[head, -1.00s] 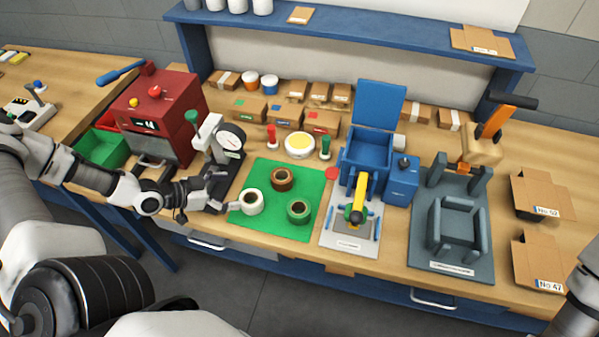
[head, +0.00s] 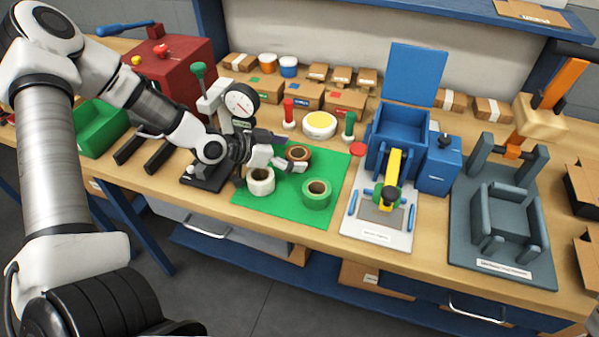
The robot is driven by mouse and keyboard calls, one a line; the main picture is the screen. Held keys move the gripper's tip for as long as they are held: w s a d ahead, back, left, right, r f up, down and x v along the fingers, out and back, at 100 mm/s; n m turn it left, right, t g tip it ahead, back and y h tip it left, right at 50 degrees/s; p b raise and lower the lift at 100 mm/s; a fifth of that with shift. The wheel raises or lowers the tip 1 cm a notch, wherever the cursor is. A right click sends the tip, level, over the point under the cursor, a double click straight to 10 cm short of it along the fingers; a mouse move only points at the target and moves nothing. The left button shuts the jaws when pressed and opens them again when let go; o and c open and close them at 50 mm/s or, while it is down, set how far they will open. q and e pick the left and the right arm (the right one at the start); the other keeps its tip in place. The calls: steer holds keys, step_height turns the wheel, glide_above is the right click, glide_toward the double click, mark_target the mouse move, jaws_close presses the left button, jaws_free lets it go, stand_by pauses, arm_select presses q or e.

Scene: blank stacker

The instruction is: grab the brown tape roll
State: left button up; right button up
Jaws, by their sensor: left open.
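The brown tape roll (head: 299,152) lies at the back of the green mat (head: 262,212) in the head view. Part of it is hidden behind my left gripper. My left gripper (head: 296,152) is open, with its fingers at the brown roll; I cannot tell whether they touch it. A white tape roll (head: 261,183) lies in front of the gripper, and a green tape roll (head: 316,194) lies to its right, both on the mat. My right gripper is not in view.
A dial gauge stand (head: 240,102) stands close behind my left gripper. Red (head: 289,113) and green (head: 348,126) handled stamps and a yellow-topped round tin (head: 319,125) stand behind the mat. A blue-and-yellow device (head: 390,180) stands to the right.

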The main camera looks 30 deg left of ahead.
arm_select(q)
steer(key=shift+w+d+f, duration=0.1)
steer(key=shift+w+f, duration=0.1)
steer(key=shift+s+r, duration=0.25)
steer(key=shift+r, duration=0.05)
steer(key=c, duration=1.3)
steer(key=shift+o, duration=0.2)
